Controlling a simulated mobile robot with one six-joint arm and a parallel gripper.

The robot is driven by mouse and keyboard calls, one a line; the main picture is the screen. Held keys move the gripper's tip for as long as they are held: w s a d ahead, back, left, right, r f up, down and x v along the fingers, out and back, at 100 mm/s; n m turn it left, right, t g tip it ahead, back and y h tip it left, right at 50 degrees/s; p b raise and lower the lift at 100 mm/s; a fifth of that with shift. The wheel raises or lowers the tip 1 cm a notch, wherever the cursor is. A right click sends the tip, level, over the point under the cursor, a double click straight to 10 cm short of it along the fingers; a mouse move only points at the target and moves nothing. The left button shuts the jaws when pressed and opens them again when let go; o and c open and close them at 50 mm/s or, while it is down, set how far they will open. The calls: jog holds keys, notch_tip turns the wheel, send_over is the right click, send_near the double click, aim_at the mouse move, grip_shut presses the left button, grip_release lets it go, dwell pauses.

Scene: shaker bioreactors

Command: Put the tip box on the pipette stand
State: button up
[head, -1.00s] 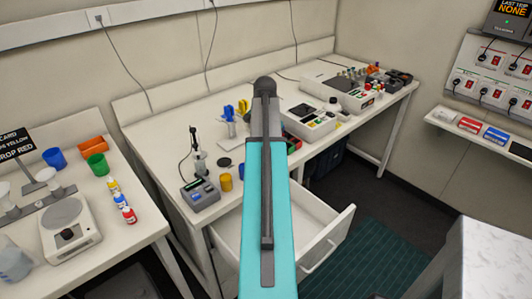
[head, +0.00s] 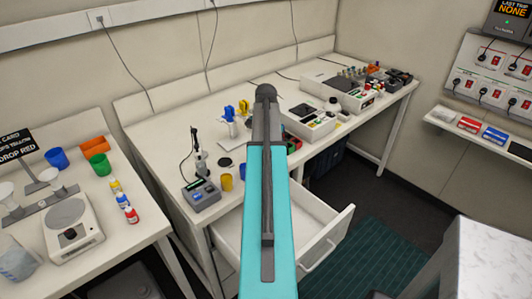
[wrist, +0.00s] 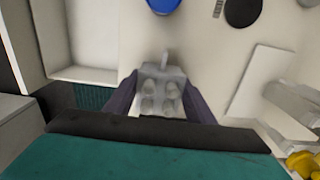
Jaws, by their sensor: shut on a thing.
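My gripper (wrist: 160,88) shows in the wrist view, with a dark finger on each side of a small grey box (wrist: 160,76). It is shut on this box, which has several round bumps on top and appears to be the tip box. In the head view my own arm hides the gripper and the box. The pipette stand (head: 229,131), with blue and yellow pipettes, is on the long bench just left of my arm. In the wrist view a white plate (wrist: 252,80) lies right of the box, apart from it; it may be the stand's base. A yellow part (wrist: 303,163) shows at lower right.
An open, empty drawer (head: 320,215) juts out below the bench; it is left of my gripper in the wrist view (wrist: 85,35). A yellow cup (head: 226,183), a grey device (head: 201,195) and a black disc (wrist: 243,10) are nearby. White machines (head: 308,120) stand farther right.

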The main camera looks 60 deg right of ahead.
jog(key=shift+f, duration=0.45)
jog(key=shift+f, duration=0.15)
jog(key=o, duration=1.1)
notch_tip(320, 180, up, 12)
jog(key=shift+r+b, duration=0.15)
jog(key=shift+b, duration=1.05)
